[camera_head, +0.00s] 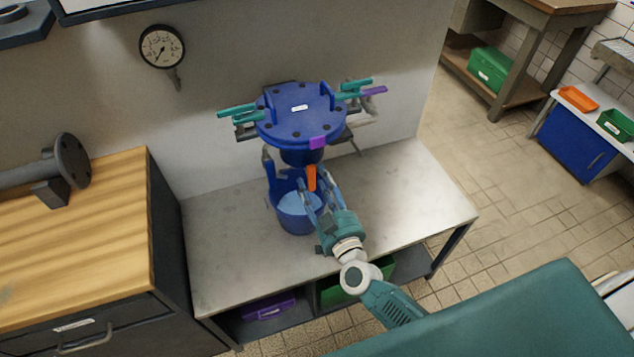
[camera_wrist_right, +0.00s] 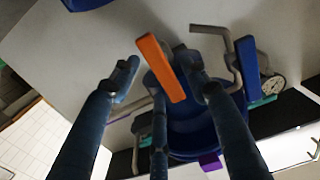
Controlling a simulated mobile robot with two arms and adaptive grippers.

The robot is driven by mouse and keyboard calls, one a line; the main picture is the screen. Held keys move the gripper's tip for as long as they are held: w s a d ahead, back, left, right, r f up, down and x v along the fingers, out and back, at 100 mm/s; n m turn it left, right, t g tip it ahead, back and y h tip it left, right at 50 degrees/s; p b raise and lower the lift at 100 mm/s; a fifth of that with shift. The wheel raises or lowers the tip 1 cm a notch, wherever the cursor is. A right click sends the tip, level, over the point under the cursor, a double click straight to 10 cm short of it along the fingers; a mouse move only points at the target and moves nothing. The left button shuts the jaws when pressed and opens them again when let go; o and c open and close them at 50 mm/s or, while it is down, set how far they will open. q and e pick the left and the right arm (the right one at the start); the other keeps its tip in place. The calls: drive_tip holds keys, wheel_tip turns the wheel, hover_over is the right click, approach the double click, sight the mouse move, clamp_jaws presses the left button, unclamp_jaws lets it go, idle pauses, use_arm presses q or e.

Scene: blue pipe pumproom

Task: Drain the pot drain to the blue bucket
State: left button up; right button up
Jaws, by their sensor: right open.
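The blue pot (camera_head: 300,114) with a round bolted lid stands mounted over the metal table. Below it is an orange drain handle (camera_head: 311,177), which also shows in the right wrist view (camera_wrist_right: 163,68). The blue bucket (camera_head: 297,212) stands on the table under the pot, light blue inside. My right gripper (camera_head: 313,186) reaches in front of the bucket and pot. Its fingers are open around the orange handle in the right wrist view, apart from it on the sides. Whether a finger touches the handle I cannot tell. My left gripper is not in view.
The metal table (camera_head: 405,205) is clear to the right and left of the bucket. Teal valve handles (camera_head: 237,111) stick out beside the pot. A wooden-topped cabinet (camera_head: 75,230) stands at left, with a grey flanged pipe (camera_head: 68,162) on it. A gauge (camera_head: 161,46) hangs on the wall.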

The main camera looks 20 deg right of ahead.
drive_tip(key=c, duration=1.2)
drive_tip(key=shift+o, duration=0.2)
drive_tip(key=shift+m, duration=0.4)
drive_tip(key=m, duration=0.4)
drive_tip(key=shift+f, duration=0.15)
clamp_jaws()
drive_tip(key=m+b, duration=0.1)
drive_tip(key=m, duration=0.3)
drive_tip(key=shift+f, duration=0.15)
drive_tip(key=m+b, duration=0.1)
drive_tip(key=m, duration=0.4)
drive_tip(key=shift+f+b, duration=0.15)
drive_tip(key=shift+b, duration=0.25)
drive_tip(key=m+b, duration=0.1)
drive_tip(key=m, duration=0.3)
drive_tip(key=shift+a, duration=0.1)
unclamp_jaws()
drive_tip(key=shift+m, duration=0.3)
